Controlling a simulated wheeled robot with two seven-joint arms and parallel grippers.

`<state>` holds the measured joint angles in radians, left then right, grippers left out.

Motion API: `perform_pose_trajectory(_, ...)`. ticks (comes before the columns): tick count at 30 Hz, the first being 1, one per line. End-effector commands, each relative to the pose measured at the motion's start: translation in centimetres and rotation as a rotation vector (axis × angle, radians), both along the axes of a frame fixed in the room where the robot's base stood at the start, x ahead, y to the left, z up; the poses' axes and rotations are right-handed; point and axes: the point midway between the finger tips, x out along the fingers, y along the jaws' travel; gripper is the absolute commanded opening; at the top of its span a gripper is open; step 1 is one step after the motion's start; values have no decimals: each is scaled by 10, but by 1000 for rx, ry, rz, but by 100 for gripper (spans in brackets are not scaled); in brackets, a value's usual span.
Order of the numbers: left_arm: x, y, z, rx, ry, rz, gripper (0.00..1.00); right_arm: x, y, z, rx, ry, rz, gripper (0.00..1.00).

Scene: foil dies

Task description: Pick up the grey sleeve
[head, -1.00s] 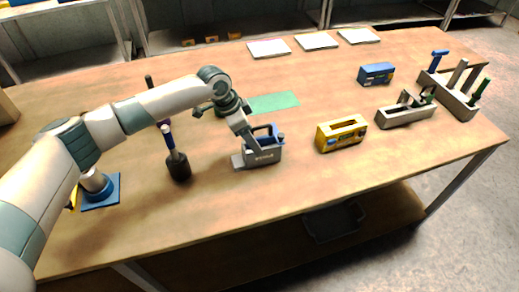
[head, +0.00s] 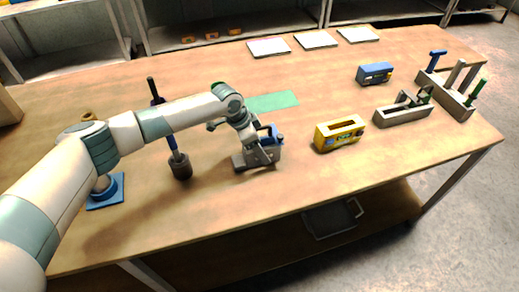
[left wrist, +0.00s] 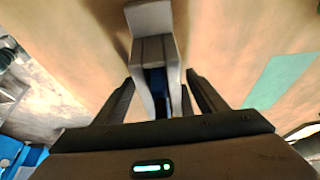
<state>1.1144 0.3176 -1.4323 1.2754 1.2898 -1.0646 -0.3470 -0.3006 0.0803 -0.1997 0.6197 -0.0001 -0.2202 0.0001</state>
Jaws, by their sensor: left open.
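The grey sleeve (head: 275,154) stands near the front middle of the table, with a flat foot to its left and a blue part showing at its top. My left gripper (head: 261,154) is down at the sleeve and hides part of its front in the head view. In the left wrist view the sleeve (left wrist: 153,50) lies between the two open fingers (left wrist: 160,80), one dark finger on each side. Blue shows inside its slot. I cannot tell whether either finger touches it. My right gripper is not in view.
A yellow slotted box (head: 340,133) stands to the right, with a blue box (head: 376,73) behind it. Grey holders (head: 403,115) are farther right. A dark-based upright tool (head: 180,166) stands left. A green mat (head: 272,102) lies behind.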

Motion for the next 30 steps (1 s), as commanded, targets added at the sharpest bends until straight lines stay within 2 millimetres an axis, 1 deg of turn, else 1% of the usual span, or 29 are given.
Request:
perform_pose_trajectory(13,0,0,0,-1,0,0,66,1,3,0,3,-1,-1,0)
perform_pose_trajectory(14,0,0,0,-1,0,0,58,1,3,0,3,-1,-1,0)
perform_pose_trajectory(15,0,0,0,-1,0,0,49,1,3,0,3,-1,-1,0)
perform_pose_trajectory(17,0,0,0,-1,0,1,35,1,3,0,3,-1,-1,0)
perform_pose_trajectory(18,0,0,0,-1,0,0,25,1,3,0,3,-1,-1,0)
perform_pose_trajectory(19,0,0,0,-1,0,0,18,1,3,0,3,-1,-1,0)
perform_pose_trajectory(20,0,0,0,-1,0,0,14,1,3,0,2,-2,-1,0)
perform_pose_trajectory(30,1,-1,3,-4,-2,0,14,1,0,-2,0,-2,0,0)
